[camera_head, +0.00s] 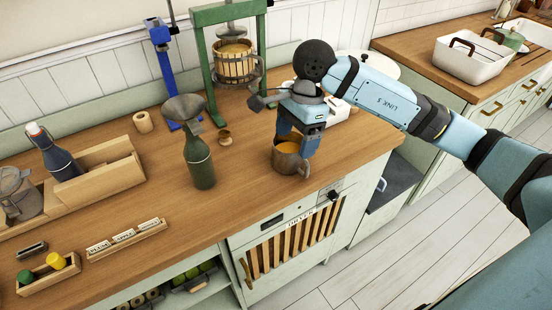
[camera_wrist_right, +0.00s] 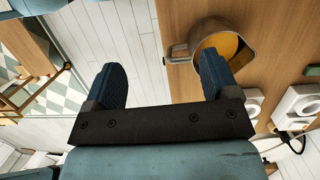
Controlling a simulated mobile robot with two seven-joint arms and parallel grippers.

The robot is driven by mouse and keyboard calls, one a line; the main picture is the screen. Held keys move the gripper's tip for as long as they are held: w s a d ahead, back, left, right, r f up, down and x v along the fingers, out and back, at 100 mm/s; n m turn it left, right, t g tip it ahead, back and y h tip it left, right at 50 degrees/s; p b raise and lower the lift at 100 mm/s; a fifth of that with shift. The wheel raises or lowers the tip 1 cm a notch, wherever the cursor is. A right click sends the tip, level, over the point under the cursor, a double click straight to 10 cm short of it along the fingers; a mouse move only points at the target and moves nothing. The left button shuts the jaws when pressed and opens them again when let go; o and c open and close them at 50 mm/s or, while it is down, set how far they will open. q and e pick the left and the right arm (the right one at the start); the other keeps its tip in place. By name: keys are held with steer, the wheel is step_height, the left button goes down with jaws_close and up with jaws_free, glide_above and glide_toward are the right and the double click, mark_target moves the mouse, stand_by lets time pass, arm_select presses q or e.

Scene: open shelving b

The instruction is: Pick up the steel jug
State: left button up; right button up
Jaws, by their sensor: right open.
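The steel jug (camera_head: 289,164) is a small grey-brown metal vessel with a handle, standing upright near the counter's front edge. In the wrist view the jug (camera_wrist_right: 202,30) shows from above with orange-brown contents and its handle on the left. My right gripper (camera_head: 298,138) points down just above and behind the jug in the head view, partly covering it. In the wrist view the right gripper (camera_wrist_right: 161,80) is open with nothing between its fingers. The jug lies beyond the right-hand finger, which overlaps its lower rim; whether they touch I cannot tell. My left gripper is not in view.
A green bottle with a funnel (camera_head: 200,162) stands left of the jug. A green press with a wooden basket (camera_head: 236,65) is behind. White box-like items (camera_wrist_right: 292,104) sit near the jug.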

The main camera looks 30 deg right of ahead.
mark_target(304, 161)
steer(key=w+d+h, duration=0.2)
steer(key=d, duration=0.2)
steer(key=shift+t, duration=0.4)
step_height(304, 161, down, 12)
steer(key=shift+f+p, duration=0.1)
steer(key=shift+p, duration=0.35)
steer(key=c, duration=1.3)
steer(key=shift+c, duration=0.4)
steer(key=shift+r, duration=0.2)
step_height(304, 161, up, 20)
steer(key=shift+f, duration=0.15)
